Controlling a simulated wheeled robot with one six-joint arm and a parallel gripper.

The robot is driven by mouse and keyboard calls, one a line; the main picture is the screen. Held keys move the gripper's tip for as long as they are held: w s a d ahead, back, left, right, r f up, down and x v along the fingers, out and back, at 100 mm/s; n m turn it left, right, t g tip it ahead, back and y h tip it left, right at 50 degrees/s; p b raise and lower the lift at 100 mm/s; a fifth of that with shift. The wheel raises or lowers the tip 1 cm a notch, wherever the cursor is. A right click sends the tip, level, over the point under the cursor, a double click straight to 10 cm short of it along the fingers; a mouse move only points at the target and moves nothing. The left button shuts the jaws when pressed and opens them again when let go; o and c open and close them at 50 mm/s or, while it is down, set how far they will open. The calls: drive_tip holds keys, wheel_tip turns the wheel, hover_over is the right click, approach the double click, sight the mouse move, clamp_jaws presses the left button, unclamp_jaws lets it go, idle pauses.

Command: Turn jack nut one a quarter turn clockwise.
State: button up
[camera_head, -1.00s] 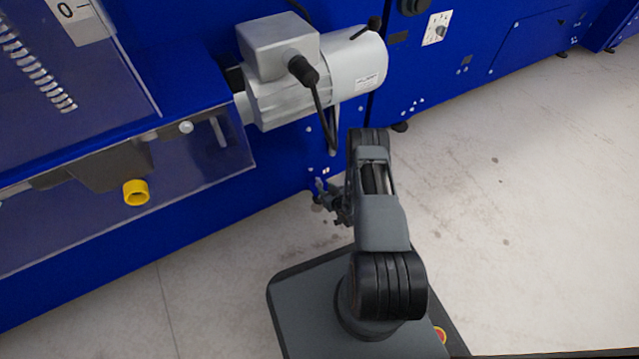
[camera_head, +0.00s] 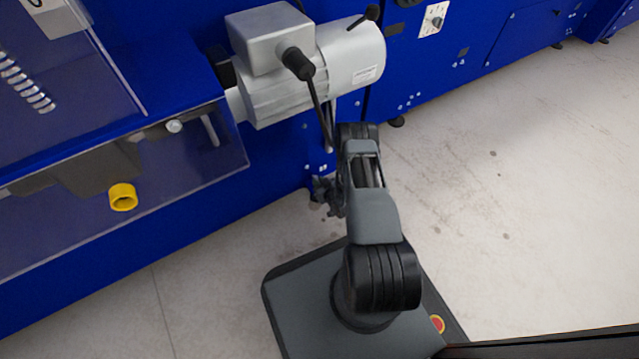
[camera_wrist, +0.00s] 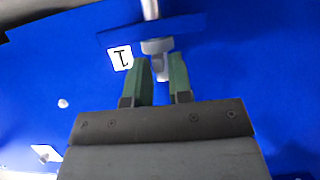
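In the wrist view, a grey jack nut (camera_wrist: 157,46) sits on a grey rod against the blue machine panel. A white label with a "1" (camera_wrist: 120,57), seen upside down, is beside it on the left. My gripper (camera_wrist: 161,66) has two green fingers standing apart, with a gap between them. The fingertips are just short of the nut's wide part in the picture, and a narrower grey piece below it shows in the gap. I cannot tell whether anything touches. In the head view my gripper (camera_head: 325,194) is small and dark beside the machine's lower side; the nut cannot be made out there.
The blue machine has a grey motor (camera_head: 300,75) with a hanging cable above my arm. A yellow cap (camera_head: 123,197) shows behind the clear cover at left. Open concrete floor (camera_head: 520,200) lies to the right.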

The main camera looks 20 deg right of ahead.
sight(312, 187)
clamp_jaws()
drive_tip(key=shift+w, duration=0.1)
drive_tip(key=shift+a+r, duration=0.1)
drive_tip(key=m+h, duration=0.2)
drive_tip(key=shift+a+h, duration=0.3)
drive_tip(key=shift+a, duration=0.05)
drive_tip(key=m+h, duration=0.2)
drive_tip(key=a+m+h, duration=0.1)
drive_tip(key=m+h, duration=0.1)
drive_tip(key=shift+w+g, duration=0.25)
drive_tip(key=shift+g, duration=0.15)
drive_tip(key=m+g+h, duration=0.1)
drive_tip(key=m+h, duration=0.1)
drive_tip(key=h, duration=0.1)
drive_tip(key=shift+w+a+m+g, duration=0.15)
drive_tip(key=shift+a+m+g, duration=0.15)
drive_tip(key=shift+g, duration=0.1)
drive_tip(key=shift+w+m+g+h, duration=0.15)
drive_tip(key=shift+m+g+h, duration=0.65)
drive_tip(key=shift+m+h, duration=0.3)
drive_tip(key=shift+w+m+g+h, duration=0.15)
drive_tip(key=shift+m+g+h, duration=0.55)
drive_tip(key=shift+m+g, duration=0.5)
